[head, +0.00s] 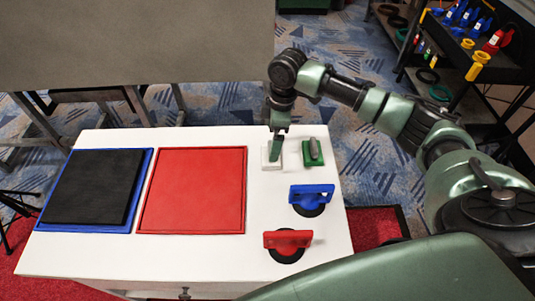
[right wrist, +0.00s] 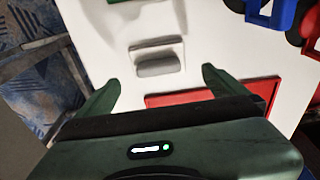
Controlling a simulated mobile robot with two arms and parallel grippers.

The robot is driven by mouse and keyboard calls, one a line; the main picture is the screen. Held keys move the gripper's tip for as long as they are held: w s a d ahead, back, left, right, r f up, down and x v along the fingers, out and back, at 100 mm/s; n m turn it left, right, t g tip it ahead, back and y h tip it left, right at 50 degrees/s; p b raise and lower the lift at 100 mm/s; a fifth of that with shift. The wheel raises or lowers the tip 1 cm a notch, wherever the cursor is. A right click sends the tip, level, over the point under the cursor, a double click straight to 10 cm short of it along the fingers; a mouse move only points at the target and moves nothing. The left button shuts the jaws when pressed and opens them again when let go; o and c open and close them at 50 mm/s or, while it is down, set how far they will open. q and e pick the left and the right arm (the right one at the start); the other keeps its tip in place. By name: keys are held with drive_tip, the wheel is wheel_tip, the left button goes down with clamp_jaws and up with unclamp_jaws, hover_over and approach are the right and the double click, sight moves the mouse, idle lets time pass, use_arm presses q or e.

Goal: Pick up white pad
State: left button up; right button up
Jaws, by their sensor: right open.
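The white pad (head: 266,163), a small square block with a handle, sits on the white table near its far edge. In the right wrist view the white pad (right wrist: 172,47) shows a grey handle (right wrist: 157,64). My right gripper (head: 276,147) is above the white pad, pointing down and partly covering it in the head view. In the right wrist view my right gripper (right wrist: 160,76) is open, with its two green fingers spread either side of the handle and nothing held between them. My left gripper is not in view.
A green pad (head: 308,162) sits just right of the white pad. Blue (head: 312,190) and red (head: 287,240) suction handles stand nearer. A red panel (head: 195,190) and a black panel (head: 95,187) on a blue one lie left. A tool rack (head: 470,60) stands back right.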

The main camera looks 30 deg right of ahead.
drive_tip(key=shift+s+f, duration=0.1)
drive_tip(key=shift+f, duration=0.75)
drive_tip(key=f, duration=0.4)
drive_tip(key=shift+w+a+f+p, duration=0.15)
drive_tip(key=shift+w+a+p, duration=0.05)
drive_tip(key=shift+w+p, duration=0.2)
drive_tip(key=c, duration=1.4)
drive_tip(key=shift+o, duration=0.2)
wheel_tip(320, 180, up, 20)
drive_tip(key=b, duration=0.1)
